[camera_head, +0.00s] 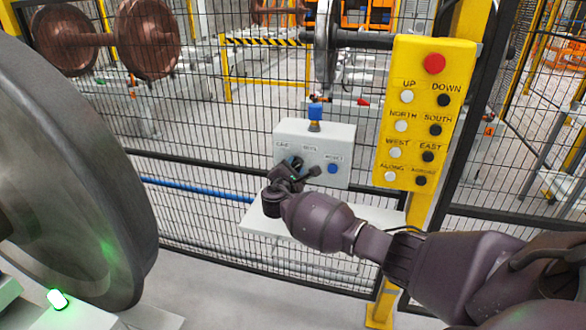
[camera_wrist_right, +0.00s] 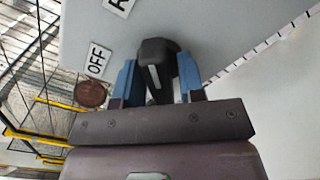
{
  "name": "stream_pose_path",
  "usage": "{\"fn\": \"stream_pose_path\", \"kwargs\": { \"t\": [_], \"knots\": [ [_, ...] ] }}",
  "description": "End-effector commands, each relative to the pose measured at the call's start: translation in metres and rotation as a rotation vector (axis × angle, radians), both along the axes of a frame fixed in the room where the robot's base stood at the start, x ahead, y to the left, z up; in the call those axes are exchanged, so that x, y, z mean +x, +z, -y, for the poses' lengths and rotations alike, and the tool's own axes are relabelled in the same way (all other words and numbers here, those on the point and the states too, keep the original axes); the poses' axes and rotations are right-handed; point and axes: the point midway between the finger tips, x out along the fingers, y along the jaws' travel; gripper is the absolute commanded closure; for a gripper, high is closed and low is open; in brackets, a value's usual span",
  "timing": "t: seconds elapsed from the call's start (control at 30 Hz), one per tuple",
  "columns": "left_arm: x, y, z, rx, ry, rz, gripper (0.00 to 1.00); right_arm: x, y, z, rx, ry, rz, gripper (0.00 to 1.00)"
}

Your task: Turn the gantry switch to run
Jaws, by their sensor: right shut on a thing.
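The gantry switch is a black knob (camera_wrist_right: 157,60) in the right wrist view, on the front of a light grey box. An "OFF" label sits to its left, and a second label starting with "R" is partly cut off at the top. My right gripper (camera_wrist_right: 160,85) has its blue fingers on both sides of the knob, shut on it. In the head view the grey control box (camera_head: 338,143) is on the mesh fence, and my right gripper (camera_head: 292,166) is at its lower left. The gripper hides the knob there. My left gripper is not in view.
A blue button (camera_head: 332,168) is on the box's right side, and a blue-topped part (camera_head: 315,112) stands on top. A yellow pendant panel (camera_head: 424,115) with a red button hangs to the right. A large wheel (camera_head: 75,170) fills the left. A pale shelf (camera_head: 262,221) lies below the box.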

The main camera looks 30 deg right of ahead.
Motion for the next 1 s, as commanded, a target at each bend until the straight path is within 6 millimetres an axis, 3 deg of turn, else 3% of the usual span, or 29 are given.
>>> {"fn": "stream_pose_path", "kwargs": {
  "t": [0.03,0.1,0.47,1.0],
  "knots": [
    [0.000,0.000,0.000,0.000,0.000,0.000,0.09,-0.001,-0.002,-0.001,0.003,0.000,0.000,0.62],
    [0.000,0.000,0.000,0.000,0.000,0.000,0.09,-0.001,-0.002,-0.001,0.003,0.000,-0.001,0.53],
    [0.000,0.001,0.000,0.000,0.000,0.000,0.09,-0.003,-0.001,-0.004,0.002,0.001,-0.001,0.53],
    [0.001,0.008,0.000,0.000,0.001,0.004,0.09,-0.059,-0.001,-0.069,0.005,0.001,-0.001,0.53]
  ]
}}
